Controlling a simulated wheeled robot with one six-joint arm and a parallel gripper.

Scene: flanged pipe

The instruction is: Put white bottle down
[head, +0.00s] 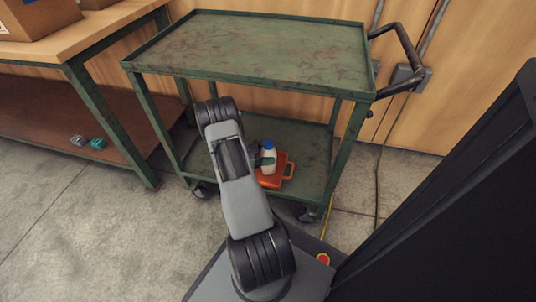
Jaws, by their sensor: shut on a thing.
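The white bottle (269,168) with a blue cap is upright in the head view, low inside the green cart. My gripper (267,160) is shut on it, with a dark finger across its upper body. The rest of my gripper is mostly hidden behind my arm. The bottle appears in front of or over an orange-red case (288,171) with a handle. I cannot tell whether the bottle's base touches the case.
The green cart (265,50) has an empty top above my gripper and a lower shelf (311,150) with free room right of the bottle. Its posts stand on both sides. A wooden workbench (100,33) with boxes is at the left.

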